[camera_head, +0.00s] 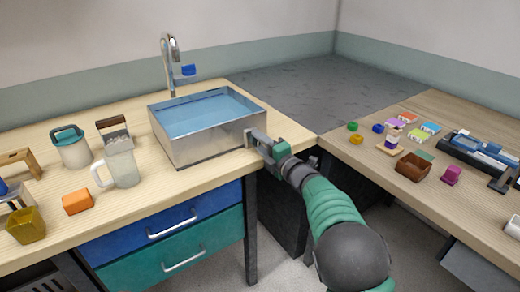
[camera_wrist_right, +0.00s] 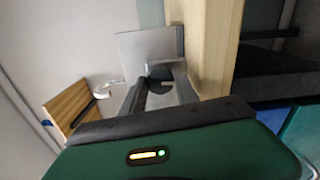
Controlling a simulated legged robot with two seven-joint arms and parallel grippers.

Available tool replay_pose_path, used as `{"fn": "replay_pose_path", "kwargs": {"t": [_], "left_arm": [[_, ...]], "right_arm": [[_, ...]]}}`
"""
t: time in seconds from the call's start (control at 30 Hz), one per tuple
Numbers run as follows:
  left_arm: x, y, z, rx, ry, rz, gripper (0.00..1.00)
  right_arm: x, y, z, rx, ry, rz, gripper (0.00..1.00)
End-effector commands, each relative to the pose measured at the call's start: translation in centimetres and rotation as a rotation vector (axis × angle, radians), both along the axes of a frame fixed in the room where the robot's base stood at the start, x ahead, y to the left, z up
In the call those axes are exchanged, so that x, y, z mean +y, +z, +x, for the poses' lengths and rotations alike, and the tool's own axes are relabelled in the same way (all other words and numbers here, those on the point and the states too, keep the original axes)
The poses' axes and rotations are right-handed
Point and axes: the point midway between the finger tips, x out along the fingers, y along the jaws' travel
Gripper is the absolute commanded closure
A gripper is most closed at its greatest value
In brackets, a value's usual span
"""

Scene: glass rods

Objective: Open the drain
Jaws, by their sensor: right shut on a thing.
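A metal sink basin (camera_head: 215,142) stands on the left wooden counter, with blue water (camera_head: 205,112) inside. My right gripper (camera_head: 253,138) is at the basin's right side, near the front corner. In the right wrist view my right gripper (camera_wrist_right: 160,88) has its fingers on either side of a dark round knob (camera_wrist_right: 160,72) on the basin's metal side (camera_wrist_right: 148,45), and is shut on it. The knob is hidden by the gripper in the head view, and the drain opening itself cannot be made out. My left gripper is not in view.
A tap (camera_head: 170,60) stands behind the basin. A clear jug (camera_head: 121,168), an orange block (camera_head: 77,202) and a yellow cup (camera_head: 26,226) are on the left. Small coloured items and a brown box (camera_head: 412,167) lie on the right counter.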

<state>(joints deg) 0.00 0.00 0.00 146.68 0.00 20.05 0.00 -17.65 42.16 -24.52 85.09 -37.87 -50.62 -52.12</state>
Motion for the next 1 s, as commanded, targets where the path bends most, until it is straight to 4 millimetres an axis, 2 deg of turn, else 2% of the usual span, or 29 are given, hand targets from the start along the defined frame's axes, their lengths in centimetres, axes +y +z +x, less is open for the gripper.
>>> {"fn": "replay_pose_path", "kwargs": {"t": [0.03, 0.73, 0.77, 0.9, 1.0], "left_arm": [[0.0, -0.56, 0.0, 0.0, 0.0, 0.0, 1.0], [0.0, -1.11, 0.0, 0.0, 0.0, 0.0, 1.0], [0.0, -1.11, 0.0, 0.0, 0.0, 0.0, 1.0], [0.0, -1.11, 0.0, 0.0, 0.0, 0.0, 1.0], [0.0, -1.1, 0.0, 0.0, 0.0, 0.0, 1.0]], "right_arm": [[0.25, -1.01, -0.12, 0.002, 0.004, -0.022, 1.0], [0.32, -1.05, -0.1, -0.027, 0.006, -0.087, 1.0], [0.32, -1.05, -0.1, -0.027, 0.006, -0.087, 0.61], [0.28, -0.95, -0.08, -0.029, 0.005, -0.086, 0.43], [0.25, -0.92, -0.05, -0.029, 0.004, -0.086, 0.42]]}}
